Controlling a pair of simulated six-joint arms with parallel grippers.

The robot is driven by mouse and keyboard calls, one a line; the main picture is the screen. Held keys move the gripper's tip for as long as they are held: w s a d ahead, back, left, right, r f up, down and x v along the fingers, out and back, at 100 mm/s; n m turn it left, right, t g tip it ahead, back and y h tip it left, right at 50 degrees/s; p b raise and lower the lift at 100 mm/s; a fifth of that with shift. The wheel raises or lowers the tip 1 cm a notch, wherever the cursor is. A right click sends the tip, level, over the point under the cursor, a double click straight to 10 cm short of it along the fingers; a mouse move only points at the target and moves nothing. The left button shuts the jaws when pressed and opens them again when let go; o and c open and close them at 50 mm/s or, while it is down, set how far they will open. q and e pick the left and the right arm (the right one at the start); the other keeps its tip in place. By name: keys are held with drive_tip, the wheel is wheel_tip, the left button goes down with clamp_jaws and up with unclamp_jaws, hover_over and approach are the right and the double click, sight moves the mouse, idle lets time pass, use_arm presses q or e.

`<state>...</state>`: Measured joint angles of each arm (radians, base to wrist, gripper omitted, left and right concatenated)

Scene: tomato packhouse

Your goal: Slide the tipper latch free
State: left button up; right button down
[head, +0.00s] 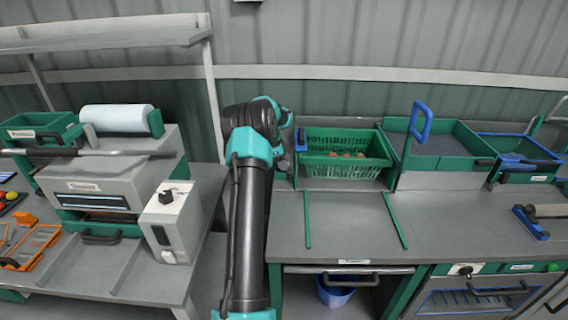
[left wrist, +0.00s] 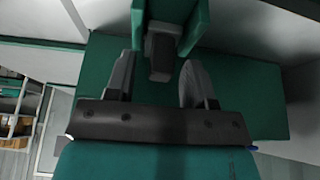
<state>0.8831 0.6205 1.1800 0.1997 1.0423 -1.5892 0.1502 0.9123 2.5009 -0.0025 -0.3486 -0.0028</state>
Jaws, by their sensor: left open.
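A green slatted crate (head: 345,172) with several red tomatoes (head: 346,155) in it sits in the tipper at the back of the bench. My left gripper (head: 284,157) is just left of the crate, largely hidden behind my own arm in the head view. In the left wrist view, the open fingers of this gripper (left wrist: 157,72) stand on either side of a dark grey block (left wrist: 161,52), which looks like the tipper latch. The block sits between green walls (left wrist: 198,22). I see gaps beside it; whether a finger touches it I cannot tell. My right gripper is not in view.
Two green rails (head: 395,220) lie on the clear grey bench (head: 350,230) before the crate. A green bin with an upright blue handle (head: 421,122) stands to the right. A grey machine (head: 100,178) and a control box (head: 172,222) stand on the left table.

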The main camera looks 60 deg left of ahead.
use_arm(q)
drive_tip(key=shift+f, duration=0.25)
clamp_jaws()
idle(0.3)
